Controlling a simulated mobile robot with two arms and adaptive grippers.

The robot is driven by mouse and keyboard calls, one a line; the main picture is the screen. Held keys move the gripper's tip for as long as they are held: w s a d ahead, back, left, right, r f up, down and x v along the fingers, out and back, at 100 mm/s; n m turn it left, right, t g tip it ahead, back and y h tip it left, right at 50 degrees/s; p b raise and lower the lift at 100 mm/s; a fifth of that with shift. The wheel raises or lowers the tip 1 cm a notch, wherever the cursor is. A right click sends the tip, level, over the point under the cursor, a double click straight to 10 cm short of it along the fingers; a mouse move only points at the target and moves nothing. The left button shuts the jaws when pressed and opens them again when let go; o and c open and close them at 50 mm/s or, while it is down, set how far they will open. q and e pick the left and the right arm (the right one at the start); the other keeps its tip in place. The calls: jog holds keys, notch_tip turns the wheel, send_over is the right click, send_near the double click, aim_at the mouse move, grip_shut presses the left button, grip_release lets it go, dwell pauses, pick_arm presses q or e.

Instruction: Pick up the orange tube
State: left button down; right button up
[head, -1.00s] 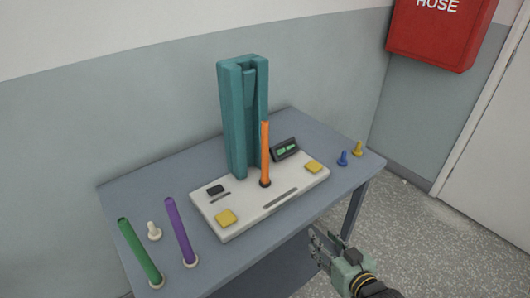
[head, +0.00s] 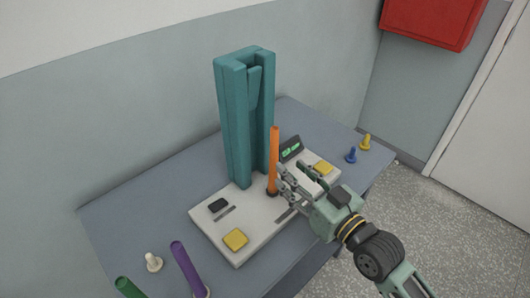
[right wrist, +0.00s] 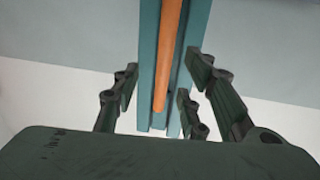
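The orange tube (head: 274,158) stands upright on the white base plate (head: 207,227), in front of the teal tower (head: 234,120). Its foot sits in a dark round socket. My right gripper (head: 292,172) is open and empty, just right of the tube's lower part. In the right wrist view the orange tube (right wrist: 168,55) shows ahead between the spread fingers, with the teal tower (right wrist: 148,60) behind it. I cannot tell whether any finger touches the tube. My left gripper is not in view.
A purple tube (head: 187,267) and a green tube (head: 128,287) stand at the table's (head: 120,220) front left, near a cream peg (head: 153,262). Blue (head: 351,155) and yellow (head: 366,142) pegs stand at the right. Yellow pads and a small display (head: 290,149) are on the plate.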

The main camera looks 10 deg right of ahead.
aim_at(277, 161)
jog(key=x, duration=0.3)
jog(key=p+x, duration=0.1)
jog(key=x, duration=0.3)
jog(key=shift+s+a+f, duration=0.1)
jog(key=shift+s+a, duration=0.1)
jog(key=shift+a, duration=0.1)
jog(key=shift+w+a, duration=0.1)
jog(key=shift+w, duration=0.1)
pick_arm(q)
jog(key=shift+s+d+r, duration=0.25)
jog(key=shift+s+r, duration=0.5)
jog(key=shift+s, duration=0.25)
pick_arm(e)
grip_shut()
